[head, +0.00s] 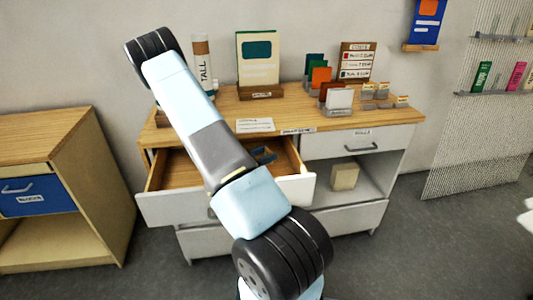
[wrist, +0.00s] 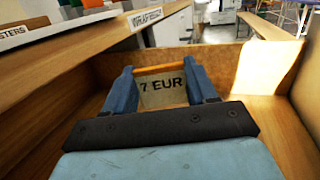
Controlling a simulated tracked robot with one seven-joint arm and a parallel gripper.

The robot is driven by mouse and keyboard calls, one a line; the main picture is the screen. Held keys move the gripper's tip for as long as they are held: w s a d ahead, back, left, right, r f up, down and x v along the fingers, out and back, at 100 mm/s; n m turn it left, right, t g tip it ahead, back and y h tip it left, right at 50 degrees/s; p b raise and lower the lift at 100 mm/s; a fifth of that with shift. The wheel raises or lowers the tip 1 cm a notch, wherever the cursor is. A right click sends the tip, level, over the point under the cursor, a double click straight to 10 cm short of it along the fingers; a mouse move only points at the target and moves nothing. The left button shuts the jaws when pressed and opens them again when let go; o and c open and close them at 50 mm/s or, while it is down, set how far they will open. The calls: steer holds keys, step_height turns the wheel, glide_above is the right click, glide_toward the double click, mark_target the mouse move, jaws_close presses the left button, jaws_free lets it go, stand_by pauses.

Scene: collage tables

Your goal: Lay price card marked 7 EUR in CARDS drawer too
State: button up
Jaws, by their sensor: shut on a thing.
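The price card marked 7 EUR (wrist: 162,92) is pale with an orange top edge. My gripper (wrist: 158,70) is shut on it, with a blue finger at each side and the lettering facing the wrist camera. The gripper is inside an open wooden drawer (wrist: 218,65). In the head view the open drawer (head: 160,206) is under the left part of the counter, with my arm across it. Part of my gripper (head: 264,155) shows there; the card cannot be made out. I cannot read a CARDS label on this drawer, nor tell if the card touches its floor.
The counter (head: 225,108) overhangs the drawer's back and carries stands, small cards and a TALL tube (head: 202,65). A closed drawer (head: 375,142) and a shelf with a beige box (head: 344,176) are to the right. A separate cabinet (head: 88,150) stands left.

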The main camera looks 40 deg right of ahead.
steer(key=shift+f, duration=0.2)
steer(key=o, duration=1.1)
steer(key=shift+r, duration=0.1)
